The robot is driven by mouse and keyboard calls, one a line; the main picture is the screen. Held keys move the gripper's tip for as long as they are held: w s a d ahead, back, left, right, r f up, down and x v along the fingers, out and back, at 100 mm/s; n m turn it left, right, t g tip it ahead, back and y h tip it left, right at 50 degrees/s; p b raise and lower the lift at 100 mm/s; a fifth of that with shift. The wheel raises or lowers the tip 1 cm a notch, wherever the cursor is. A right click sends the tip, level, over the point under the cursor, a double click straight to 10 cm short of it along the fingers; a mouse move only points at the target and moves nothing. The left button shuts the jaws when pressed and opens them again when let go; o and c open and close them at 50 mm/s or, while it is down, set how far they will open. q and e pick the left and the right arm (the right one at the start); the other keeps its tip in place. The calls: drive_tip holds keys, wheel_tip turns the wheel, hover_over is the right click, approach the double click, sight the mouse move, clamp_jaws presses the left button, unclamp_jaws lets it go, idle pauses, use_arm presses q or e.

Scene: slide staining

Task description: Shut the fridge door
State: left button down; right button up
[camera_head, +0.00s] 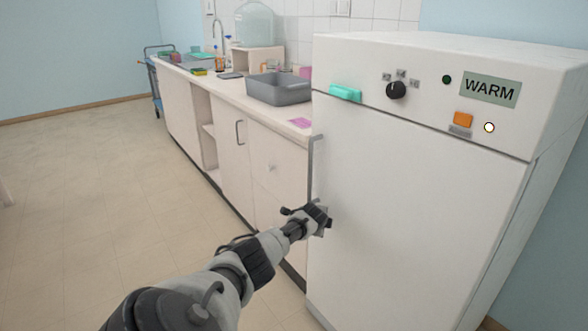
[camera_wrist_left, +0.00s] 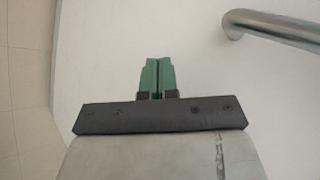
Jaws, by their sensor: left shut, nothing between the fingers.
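The fridge is the tall white cabinet with a "WARM" display (camera_head: 490,90). Its white door (camera_head: 410,210) looks flush or nearly flush under the control panel, and I see no clear gap along its top. A grey vertical bar handle (camera_head: 313,165) runs along the door's left edge; in the left wrist view the handle (camera_wrist_left: 275,25) is at the upper right. My left gripper (camera_head: 325,222) is at the door's left edge, just below the handle. Its green fingertips (camera_wrist_left: 158,75) are together and empty in front of the white door surface; contact is unclear. My right gripper is not in view.
A counter (camera_head: 225,90) with cupboards runs left from the fridge. It holds a grey tub (camera_head: 278,90) and small items. A teal block (camera_head: 345,92) is on the fridge front. A blue cart (camera_head: 155,85) stands at the far end. The floor (camera_head: 90,190) at left is clear.

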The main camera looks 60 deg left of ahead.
use_arm(q)
drive_tip(key=s+r+p, duration=0.4)
drive_tip(key=s+r, duration=0.2)
drive_tip(key=s, duration=0.2)
drive_tip(key=shift+s+r+p, duration=0.2)
drive_tip(key=shift+s+p, duration=0.15)
drive_tip(key=shift+p, duration=0.05)
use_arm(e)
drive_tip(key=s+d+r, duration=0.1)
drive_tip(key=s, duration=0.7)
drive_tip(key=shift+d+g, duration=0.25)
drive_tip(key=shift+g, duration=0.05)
